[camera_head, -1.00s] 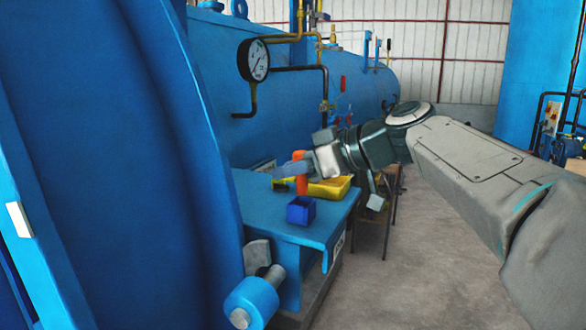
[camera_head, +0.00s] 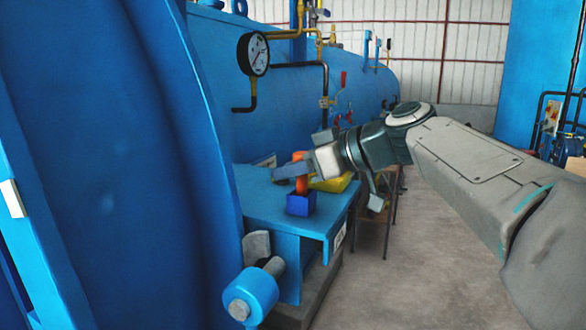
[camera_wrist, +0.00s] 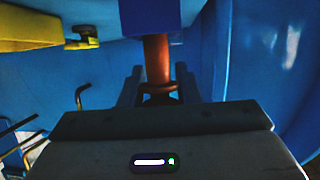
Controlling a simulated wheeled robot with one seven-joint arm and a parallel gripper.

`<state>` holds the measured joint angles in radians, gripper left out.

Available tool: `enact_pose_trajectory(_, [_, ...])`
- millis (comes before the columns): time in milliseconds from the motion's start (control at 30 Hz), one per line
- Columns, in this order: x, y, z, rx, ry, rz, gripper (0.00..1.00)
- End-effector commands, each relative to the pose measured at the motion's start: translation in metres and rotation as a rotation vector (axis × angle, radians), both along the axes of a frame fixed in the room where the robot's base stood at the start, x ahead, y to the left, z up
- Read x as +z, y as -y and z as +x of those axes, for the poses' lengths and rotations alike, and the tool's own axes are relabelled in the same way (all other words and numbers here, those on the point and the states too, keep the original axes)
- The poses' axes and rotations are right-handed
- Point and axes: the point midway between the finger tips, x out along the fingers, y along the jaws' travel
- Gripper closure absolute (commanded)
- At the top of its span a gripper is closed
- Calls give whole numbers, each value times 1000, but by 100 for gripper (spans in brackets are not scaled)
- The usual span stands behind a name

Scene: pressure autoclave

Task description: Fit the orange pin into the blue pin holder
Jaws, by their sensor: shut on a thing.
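The orange pin (camera_head: 301,184) stands upright in my gripper (camera_head: 296,170), which is shut on it. The blue pin holder (camera_head: 300,206) is an open-topped box near the front edge of the blue table. In the head view the pin's lower end meets the holder's top edge; I cannot tell if it is inside or just behind or above it. In the wrist view the pin (camera_wrist: 157,58) runs from between my fingers (camera_wrist: 158,88) up to the dark blue holder (camera_wrist: 150,14), which hides its far end.
A yellow tray (camera_head: 333,184) lies on the blue table (camera_head: 258,200) behind the holder, partly hidden by my gripper. It also shows at the upper left in the wrist view (camera_wrist: 28,30). The big blue autoclave door (camera_head: 110,160) stands close on the left. Floor at right is clear.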

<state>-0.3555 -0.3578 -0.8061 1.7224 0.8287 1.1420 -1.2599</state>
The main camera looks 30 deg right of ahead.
Motion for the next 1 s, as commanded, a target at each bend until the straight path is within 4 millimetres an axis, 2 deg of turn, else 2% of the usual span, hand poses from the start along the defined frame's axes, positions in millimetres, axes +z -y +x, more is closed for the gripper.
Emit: enact_pose_trajectory(1000, [-25, 0, 0, 0, 0, 0, 95])
